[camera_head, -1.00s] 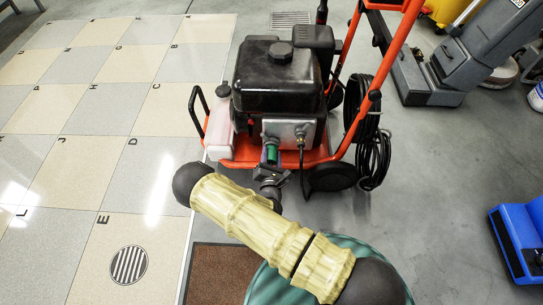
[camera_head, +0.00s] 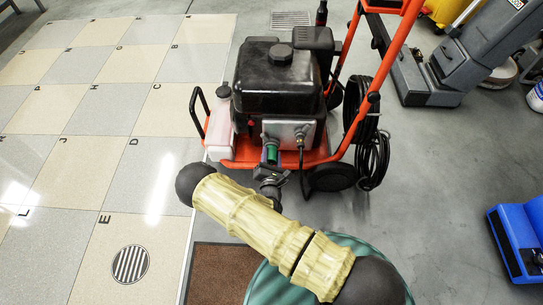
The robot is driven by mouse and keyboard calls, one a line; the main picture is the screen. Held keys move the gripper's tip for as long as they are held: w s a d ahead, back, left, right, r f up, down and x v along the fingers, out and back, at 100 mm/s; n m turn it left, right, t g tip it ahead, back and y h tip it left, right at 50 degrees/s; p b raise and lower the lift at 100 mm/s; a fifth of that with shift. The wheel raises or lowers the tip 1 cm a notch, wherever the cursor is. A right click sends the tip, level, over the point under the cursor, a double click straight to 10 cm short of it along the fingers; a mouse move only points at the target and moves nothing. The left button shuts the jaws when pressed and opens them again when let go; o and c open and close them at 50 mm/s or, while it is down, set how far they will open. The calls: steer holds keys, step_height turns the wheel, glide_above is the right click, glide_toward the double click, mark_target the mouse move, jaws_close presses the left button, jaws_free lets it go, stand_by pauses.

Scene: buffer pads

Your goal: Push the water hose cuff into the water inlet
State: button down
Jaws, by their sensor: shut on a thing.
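The pressure washer (camera_head: 277,90) stands on the grey floor, with a black engine on an orange frame. A metal pump block (camera_head: 289,132) is on its near side. The green water hose cuff (camera_head: 271,153) is at the lower left of this block, in front of my gripper (camera_head: 268,176). My gripper is shut on the cuff, seen small and partly hidden behind my arm. The cuff's far end meets the block area; I cannot tell how deep it sits. The water inlet itself is hidden behind the cuff.
A black hose coil (camera_head: 373,150) hangs at the right. A brown mat (camera_head: 221,272) lies near my base. A blue machine (camera_head: 520,240) is at far right.

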steer(key=shift+w, duration=0.15)
steer(key=c, duration=0.8)
jaws_free()
steer(key=shift+r+p, duration=0.1)
steer(key=shift+p, duration=0.2)
